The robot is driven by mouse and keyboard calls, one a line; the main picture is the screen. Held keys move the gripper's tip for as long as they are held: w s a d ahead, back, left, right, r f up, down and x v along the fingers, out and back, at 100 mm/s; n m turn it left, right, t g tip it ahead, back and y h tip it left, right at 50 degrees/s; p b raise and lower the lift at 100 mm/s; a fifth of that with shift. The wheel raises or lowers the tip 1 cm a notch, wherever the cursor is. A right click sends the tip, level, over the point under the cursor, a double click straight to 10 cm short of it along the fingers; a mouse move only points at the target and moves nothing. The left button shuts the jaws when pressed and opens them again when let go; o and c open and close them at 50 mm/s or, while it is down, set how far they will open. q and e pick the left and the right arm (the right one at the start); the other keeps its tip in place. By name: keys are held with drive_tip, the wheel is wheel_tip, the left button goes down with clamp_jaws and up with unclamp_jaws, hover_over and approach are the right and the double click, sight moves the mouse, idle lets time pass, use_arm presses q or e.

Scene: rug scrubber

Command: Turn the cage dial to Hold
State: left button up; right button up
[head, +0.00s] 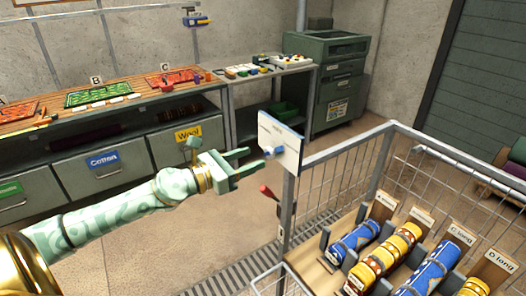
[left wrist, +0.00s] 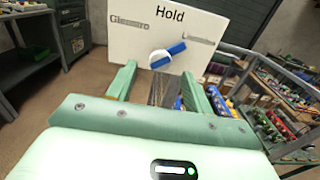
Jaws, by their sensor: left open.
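The cage dial (head: 275,151) is a blue knob on a white panel (head: 289,137) fixed to the cage's corner post. In the left wrist view the dial (left wrist: 167,55) has a blue bar with a white patch at its middle. The bar slants from lower left to upper right, towards the right-hand label. The panel (left wrist: 127,45) reads Hold at top centre; the left and right labels are blurred. My left gripper (head: 250,162) is open and empty, its fingers pointing at the dial, a short gap apart from it. It also shows in the left wrist view (left wrist: 158,85). My right gripper is not in view.
A wire cage (head: 340,175) holds blue and yellow rolls (head: 385,262) on a wooden rack. A red lever (head: 268,190) sits below the panel. A bench with labelled drawers (head: 105,163) and a green cabinet (head: 325,85) stand behind. A floor grate (head: 225,265) lies beside the cage.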

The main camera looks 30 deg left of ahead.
sight(267, 153)
use_arm(q)
drive_tip(key=p+x, duration=0.1)
drive_tip(key=x, duration=0.2)
drive_tip(key=shift+w+d+r, duration=0.1)
drive_tip(key=shift+w+r, duration=0.05)
drive_tip(key=shift+w, duration=0.15)
drive_tip(key=shift+w+d, duration=0.35)
drive_tip(key=shift+w, duration=0.25)
drive_tip(key=c, duration=0.9)
